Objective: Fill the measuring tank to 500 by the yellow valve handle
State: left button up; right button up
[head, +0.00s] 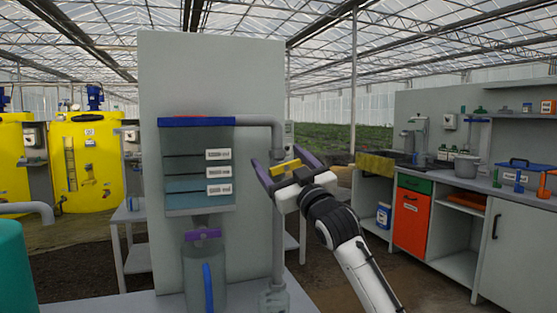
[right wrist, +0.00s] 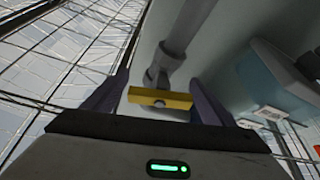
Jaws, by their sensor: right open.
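The measuring tank (head: 178,147) is a clear box with a blue and red top rim, on a grey panel. Its labels are at three heights, the lowest seemingly 500. Bluish liquid seems to show in its lower part; I cannot read its exact level. The yellow valve handle (head: 286,168) is on the grey pipe right of the tank. My right gripper (head: 284,165) is open, with its purple fingers on either side of the handle. In the right wrist view the yellow handle (right wrist: 160,98) lies crosswise between the fingers, with gaps showing. My left gripper is out of view.
Below the tank are a purple handle (head: 203,233) and a clear jug (head: 190,272) with a blue grip. A grey pipe (head: 279,220) runs down beside them. Yellow tanks (head: 110,155) stand at left, and a workbench (head: 500,187) with cabinets stands at right.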

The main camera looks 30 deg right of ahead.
aim_at(287, 169)
jog(key=shift+w+r, duration=0.15)
jog(key=shift+w, duration=0.2)
jog(key=c, duration=1.1)
jog(key=shift+o, duration=0.2)
jog(key=shift+r+m+h+p, duration=0.2)
jog(key=shift+m+h+p, duration=0.55)
jog(key=shift+m, duration=0.85)
jog(key=shift+d+f+m+g+h+p, duration=0.1)
jog(key=shift+d+m+g+h+p, duration=0.1)
jog(key=shift+m+h, duration=0.25)
jog(key=shift+d+f+m+g+h+p, duration=0.1)
jog(key=shift+m+h+p, duration=0.15)
jog(key=shift+m, duration=0.3)
jog(key=o, duration=1.1)
jog(key=shift+c, duration=0.2)
jog(key=shift+s+a, duration=0.1)
jog(key=shift+s, duration=0.05)
jog(key=v, duration=1)
jog(key=shift+f, duration=0.1)
